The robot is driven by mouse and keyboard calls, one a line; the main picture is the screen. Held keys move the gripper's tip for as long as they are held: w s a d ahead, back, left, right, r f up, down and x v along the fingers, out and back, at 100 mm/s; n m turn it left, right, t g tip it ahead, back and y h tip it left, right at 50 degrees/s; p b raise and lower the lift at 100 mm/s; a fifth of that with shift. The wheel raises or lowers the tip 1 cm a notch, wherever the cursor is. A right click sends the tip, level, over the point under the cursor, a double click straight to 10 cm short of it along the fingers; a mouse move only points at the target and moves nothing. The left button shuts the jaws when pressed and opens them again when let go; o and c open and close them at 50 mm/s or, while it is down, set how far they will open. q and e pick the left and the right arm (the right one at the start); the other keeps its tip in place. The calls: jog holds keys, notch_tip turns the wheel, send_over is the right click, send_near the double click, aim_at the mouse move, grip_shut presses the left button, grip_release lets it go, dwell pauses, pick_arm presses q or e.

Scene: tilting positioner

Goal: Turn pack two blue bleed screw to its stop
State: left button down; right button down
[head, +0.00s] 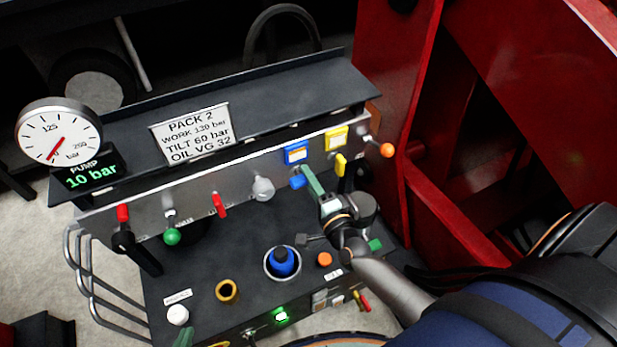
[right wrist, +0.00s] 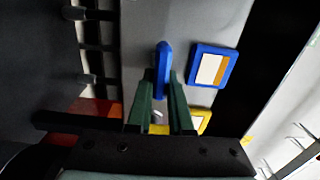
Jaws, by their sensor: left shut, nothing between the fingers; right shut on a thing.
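The blue bleed screw (head: 297,182) sits on the grey front panel of pack two, below a blue-framed label (head: 297,152). In the right wrist view its blue handle (right wrist: 163,60) stands lengthwise between the green fingers. My right gripper (head: 308,175) is shut on this handle, and it also shows in the right wrist view (right wrist: 162,88). The fingers hide part of the screw. A green fingertip of my left gripper (head: 183,338) shows at the bottom edge of the head view, apart from the screw; the gripper is shut and empty.
A yellow handle (head: 341,163) under a yellow label (head: 337,137) is close to the right of the blue one. Red handles (head: 219,205) and an orange knob (head: 387,150) also project. The pump display (head: 92,174) reads 10 bar. A red frame (head: 400,70) stands at right.

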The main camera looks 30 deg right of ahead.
dwell(0.4)
jog(key=c, duration=0.8)
grip_release()
jog(key=shift+s, duration=0.3)
jog(key=s, duration=1.2)
jog(key=shift+a, duration=0.35)
